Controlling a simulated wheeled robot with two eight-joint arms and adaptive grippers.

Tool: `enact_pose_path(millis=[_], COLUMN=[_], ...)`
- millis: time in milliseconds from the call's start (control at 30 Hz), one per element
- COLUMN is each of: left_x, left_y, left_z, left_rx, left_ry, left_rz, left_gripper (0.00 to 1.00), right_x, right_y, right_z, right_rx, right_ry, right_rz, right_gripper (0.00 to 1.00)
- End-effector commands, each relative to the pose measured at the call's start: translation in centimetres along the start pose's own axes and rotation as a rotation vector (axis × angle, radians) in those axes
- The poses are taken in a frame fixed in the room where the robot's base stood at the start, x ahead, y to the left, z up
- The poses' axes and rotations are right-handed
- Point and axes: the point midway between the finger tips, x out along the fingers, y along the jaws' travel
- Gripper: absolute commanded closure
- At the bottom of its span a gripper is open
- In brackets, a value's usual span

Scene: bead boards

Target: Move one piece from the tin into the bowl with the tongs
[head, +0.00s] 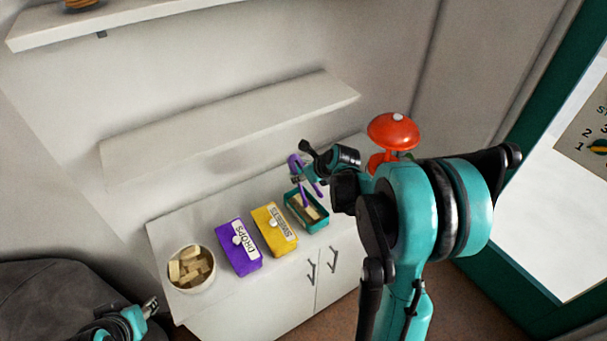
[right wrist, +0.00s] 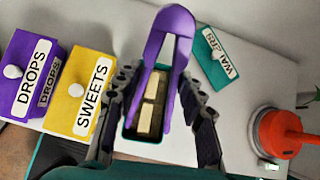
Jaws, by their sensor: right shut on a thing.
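The purple tongs (head: 295,166) are held in my right gripper (head: 309,177), over the open teal tin (head: 318,228). In the right wrist view, the tongs (right wrist: 166,24) hang between the fingers of my right gripper (right wrist: 158,88). Their two legs reach down into the tin (right wrist: 148,138), either side of pale rectangular pieces (right wrist: 151,113). I cannot tell whether the tips touch a piece. The bowl (head: 197,291) at the left end of the cabinet top holds several pale pieces. My left gripper (head: 151,306) is low at the left, away from the bowl; its jaw opening is unclear.
A purple DROPS tin (head: 236,262) and a yellow SWEETS tin (head: 268,238), both lidded, stand between bowl and open tin. A teal lid (right wrist: 222,64) lies beyond the open tin. A red-orange object (head: 392,131) stands to the right. A shelf (head: 230,120) hangs above.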

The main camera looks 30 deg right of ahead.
Motion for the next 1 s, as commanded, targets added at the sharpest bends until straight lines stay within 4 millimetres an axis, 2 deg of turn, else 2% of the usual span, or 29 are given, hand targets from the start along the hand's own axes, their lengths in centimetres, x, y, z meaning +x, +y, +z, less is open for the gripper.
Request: enact_pose_path(millis=[633, 1000], left_x=[4.4, 5.3], left_y=[0.0, 0.0], left_z=[3.1, 3.8], left_rx=[0.0, 0.0], left_ry=[0.0, 0.0], left_rz=[0.0, 0.0], left_gripper=[0.6, 0.6], right_x=[5.3, 6.2], right_y=[0.2, 0.2], right_z=[-4.4, -5.2], right_rx=[0.0, 0.0], right_ry=[0.0, 0.0], right_rz=[0.0, 0.0], right_gripper=[0.68, 0.68])
